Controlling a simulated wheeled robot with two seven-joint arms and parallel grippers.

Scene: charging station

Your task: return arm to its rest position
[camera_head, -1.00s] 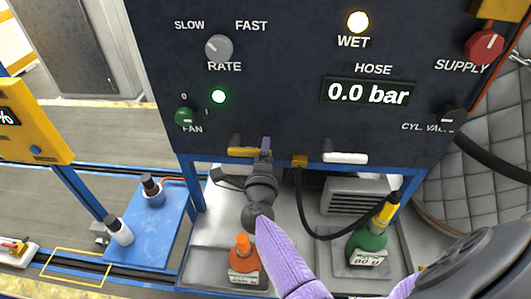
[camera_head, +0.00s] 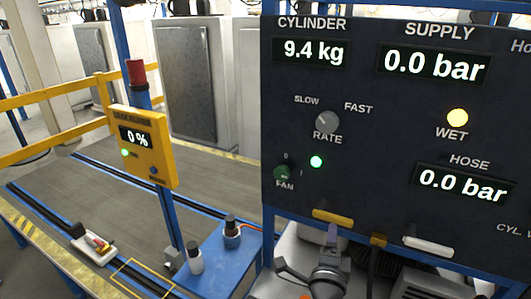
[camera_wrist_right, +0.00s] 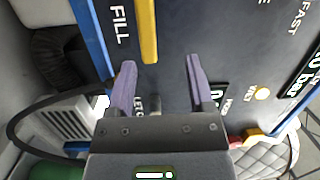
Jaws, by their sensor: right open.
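My right gripper (camera_head: 332,238) is at the bottom of the head view, in front of the lower edge of the dark control panel (camera_head: 385,155), close to the yellow handle (camera_head: 333,217). In the right wrist view its two purple fingers (camera_wrist_right: 158,85) stand apart with nothing held between them. The panel and the yellow handle (camera_wrist_right: 148,30) lie beyond the fingertips, the handle slightly left of the gap. I cannot tell the exact distance to the panel. Most of my right arm is below the head view. My left gripper is not in view.
A white handle (camera_head: 428,246) sits right of the yellow one. A yellow display box (camera_head: 143,145) reading 0 % stands left on a blue post. A blue platform (camera_head: 222,262) holds two small bottle-like items. In the wrist view, a black hose (camera_wrist_right: 30,115) curves at left.

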